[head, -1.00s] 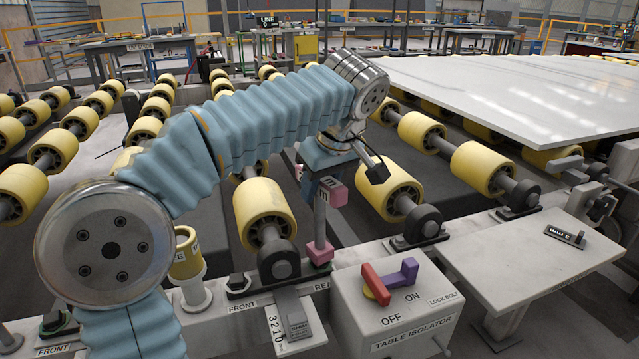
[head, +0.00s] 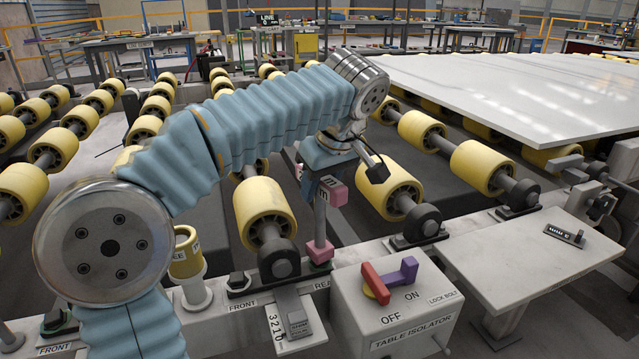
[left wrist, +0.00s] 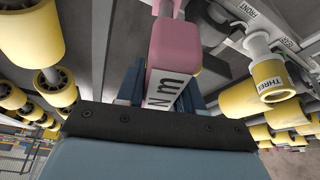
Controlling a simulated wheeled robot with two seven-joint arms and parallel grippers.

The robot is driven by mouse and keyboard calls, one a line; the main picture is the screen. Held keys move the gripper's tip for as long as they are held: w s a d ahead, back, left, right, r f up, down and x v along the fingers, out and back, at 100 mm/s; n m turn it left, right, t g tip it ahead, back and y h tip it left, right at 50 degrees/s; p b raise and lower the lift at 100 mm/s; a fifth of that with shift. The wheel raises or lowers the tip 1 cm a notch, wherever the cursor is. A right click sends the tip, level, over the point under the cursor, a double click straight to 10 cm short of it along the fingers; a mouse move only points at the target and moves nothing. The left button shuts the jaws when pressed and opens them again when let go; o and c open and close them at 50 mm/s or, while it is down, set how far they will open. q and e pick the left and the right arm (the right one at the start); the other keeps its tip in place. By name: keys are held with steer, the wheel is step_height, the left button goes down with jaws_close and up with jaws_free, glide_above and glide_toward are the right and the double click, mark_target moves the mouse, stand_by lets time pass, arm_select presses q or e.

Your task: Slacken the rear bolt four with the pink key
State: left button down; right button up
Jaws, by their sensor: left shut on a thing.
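The pink key (head: 319,222) stands upright, with a pink block-shaped handle, a grey shaft and a pink lower end. My left gripper (head: 326,178) is shut on its handle, which fills the middle of the left wrist view (left wrist: 174,48) and carries lettering. The key's lower end is at the rail beside the near roller's bearing block, by the partly hidden REAR label (head: 321,286). The rear bolt under it is hidden, so I cannot tell how far it is seated. The bolt by the FRONT label (head: 240,283) is uncovered. My right gripper is not in view.
The table isolator box (head: 395,310) with a red and purple handle stands right of the key. Yellow rollers (head: 262,210) lie close behind. A yellow cup (head: 186,255) stands on the left. A white stone slab (head: 500,95) covers the back right.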

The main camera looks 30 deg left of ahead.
arm_select(q)
steer(key=shift+f+b, duration=0.6)
steer(key=shift+f, duration=0.2)
stand_by(0.4)
